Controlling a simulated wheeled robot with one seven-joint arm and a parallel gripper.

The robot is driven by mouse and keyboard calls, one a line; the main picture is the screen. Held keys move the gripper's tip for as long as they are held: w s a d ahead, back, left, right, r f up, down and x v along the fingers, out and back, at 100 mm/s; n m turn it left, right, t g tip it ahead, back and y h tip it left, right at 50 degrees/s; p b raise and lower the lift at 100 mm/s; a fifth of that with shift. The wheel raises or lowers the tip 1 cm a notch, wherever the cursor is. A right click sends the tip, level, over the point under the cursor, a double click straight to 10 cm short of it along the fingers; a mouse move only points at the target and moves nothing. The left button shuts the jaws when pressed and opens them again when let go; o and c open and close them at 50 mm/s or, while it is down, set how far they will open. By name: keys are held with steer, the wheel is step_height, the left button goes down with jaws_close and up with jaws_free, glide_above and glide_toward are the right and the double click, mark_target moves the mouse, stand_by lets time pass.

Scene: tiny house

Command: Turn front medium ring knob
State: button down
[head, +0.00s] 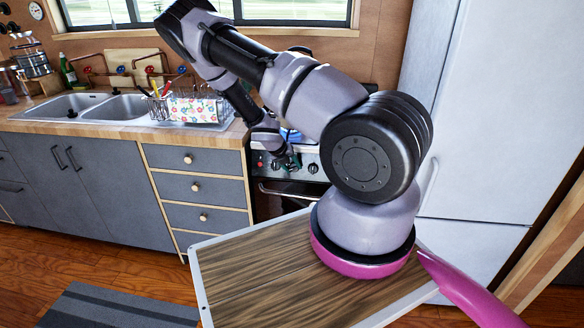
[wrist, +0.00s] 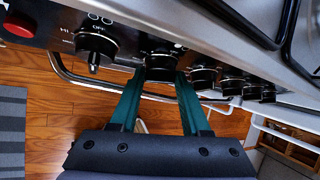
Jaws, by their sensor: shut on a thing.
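The stove's black control panel (wrist: 45,30) runs across the top of the wrist view with several black knobs in a row. My gripper (wrist: 161,75) has its two teal fingers on either side of the second knob from the left (wrist: 160,58) and is shut on it. The leftmost knob (wrist: 95,46) stands apart from the fingers, with "OFF" marked near it. Labels on the held knob are too small or hidden to read. In the head view my gripper (head: 290,161) is at the stove front (head: 285,188), and my arm hides part of the panel.
An oven handle bar (wrist: 75,82) runs below the knobs. A red button (wrist: 18,28) is at the panel's left end. Grey drawers (head: 200,187) stand left of the stove, a white fridge (head: 490,120) right. A dish rack (head: 190,106) sits on the counter.

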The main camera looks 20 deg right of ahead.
steer(key=m+t+y, duration=0.1)
steer(key=m+y, duration=0.1)
steer(key=y, duration=0.1)
steer(key=shift+s+d+m+t, duration=0.2)
steer(key=shift+d+m+t, duration=0.1)
steer(key=shift+m+t, duration=0.1)
steer(key=m+t+y, duration=0.3)
steer(key=y, duration=0.1)
steer(key=shift+s+d, duration=0.2)
steer(key=shift+d, duration=0.1)
steer(key=m+t, duration=0.1)
steer(key=m+t+y, duration=0.2)
steer(key=shift+s+d+f+m+t, duration=0.15)
steer(key=shift+f+m+t, duration=0.15)
steer(key=shift+t, duration=0.1)
steer(key=m+t, duration=0.2)
steer(key=m+t+y, duration=0.1)
steer(key=m+t, duration=0.1)
steer(key=shift+s+f, duration=0.1)
steer(key=shift+f, duration=0.15)
stand_by(0.3)
steer(key=shift+c, duration=1.9)
jaws_free()
